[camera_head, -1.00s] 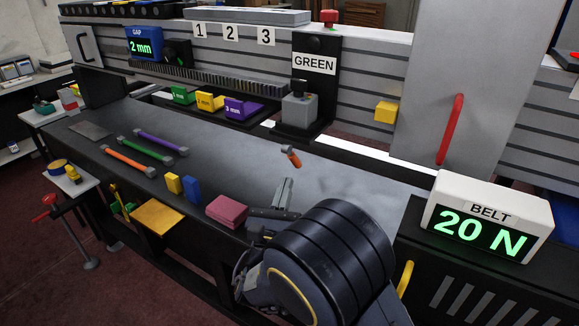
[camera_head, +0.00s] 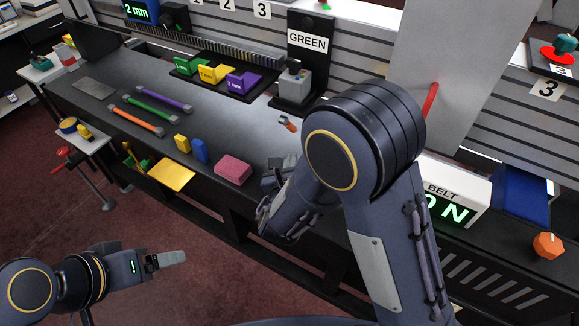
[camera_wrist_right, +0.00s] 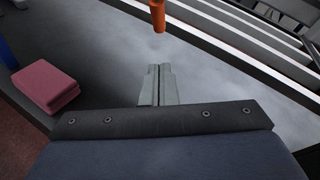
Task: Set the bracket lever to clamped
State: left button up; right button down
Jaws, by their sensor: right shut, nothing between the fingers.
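A small lever with an orange handle (camera_head: 288,124) stands on the grey table top (camera_head: 235,128), right of the middle; I take it for the bracket lever. Its orange end also shows at the top of the right wrist view (camera_wrist_right: 157,14). Its bracket is not clear, and I cannot tell its setting. My right gripper (camera_head: 290,163) is near the table's front edge, partly hidden by my own arm. In the right wrist view its fingers (camera_wrist_right: 157,72) are together and empty, pointing toward the lever, apart from it. My left gripper (camera_head: 175,257) is low at the left, off the table.
A grey switch box (camera_head: 293,84) stands under the GREEN sign (camera_head: 307,40). The BELT display (camera_head: 455,195) is right of my arm.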

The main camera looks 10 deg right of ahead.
aim_at(289, 125)
pick_arm(q)
notch_tip(289, 125, up, 2)
jog(key=shift+r+p, duration=0.1)
jog(key=shift+p, duration=0.85)
pick_arm(e)
jog(key=w+r, duration=0.1)
jog(key=w, duration=0.5)
jog(key=shift+w+d+r, duration=0.15)
jog(key=shift+d, duration=0.05)
